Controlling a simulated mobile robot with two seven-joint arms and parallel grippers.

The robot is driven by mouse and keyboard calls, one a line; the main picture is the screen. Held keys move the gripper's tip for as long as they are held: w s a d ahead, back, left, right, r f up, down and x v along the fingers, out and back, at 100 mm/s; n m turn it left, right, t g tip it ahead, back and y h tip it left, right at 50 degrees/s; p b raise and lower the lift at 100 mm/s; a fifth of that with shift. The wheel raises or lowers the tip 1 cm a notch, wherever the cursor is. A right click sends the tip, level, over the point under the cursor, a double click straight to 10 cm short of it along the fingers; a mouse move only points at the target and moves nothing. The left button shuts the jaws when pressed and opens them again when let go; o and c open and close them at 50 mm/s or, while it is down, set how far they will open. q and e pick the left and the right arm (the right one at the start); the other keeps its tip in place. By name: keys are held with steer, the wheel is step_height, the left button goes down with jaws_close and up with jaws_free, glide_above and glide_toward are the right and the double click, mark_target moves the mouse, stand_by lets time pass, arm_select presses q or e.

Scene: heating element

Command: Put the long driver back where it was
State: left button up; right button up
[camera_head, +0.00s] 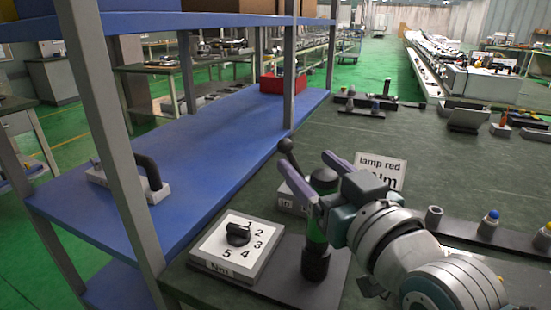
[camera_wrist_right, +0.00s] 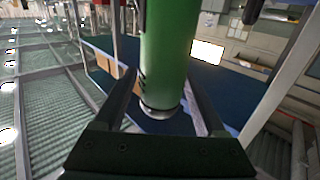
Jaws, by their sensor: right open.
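The long driver, with a green body (camera_head: 317,228), stands upright with its lower end in a black round holder (camera_head: 315,262) on a dark base plate. In the right wrist view the green cylinder (camera_wrist_right: 165,55) lies between my fingers, with a metallic ring at its end. My right gripper (camera_head: 306,163) comes in from the right and its two fingers are apart around the driver. The gripper partly hides the driver's upper part in the head view. My left gripper is not in view.
A white box with a numbered dial (camera_head: 238,243) stands just left of the holder. A blue shelf (camera_head: 210,165) with grey posts flanks the left. Buttons (camera_head: 490,222) sit at right.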

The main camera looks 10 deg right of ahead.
steer(key=shift+r, duration=0.3)
steer(key=s+d+f+g+h, duration=0.1)
steer(key=s+g, duration=0.3)
steer(key=s, duration=0.5)
steer(key=s+d+f+g+h+p, duration=0.1)
steer(key=s+d+f+g, duration=0.2)
steer(key=s, duration=0.7)
steer(key=s+d+f+g+h, duration=0.1)
steer(key=s+d+f+g, duration=0.1)
steer(key=s+g, duration=0.5)
steer(key=s+f, duration=0.1)
steer(key=s, duration=0.1)
steer(key=shift+s+f, duration=0.35)
steer(key=shift+f, duration=0.05)
steer(key=shift+r, duration=0.1)
step_height(320, 180, up, 46)
steer(key=p, duration=4.7)
steer(key=shift+r, duration=0.2)
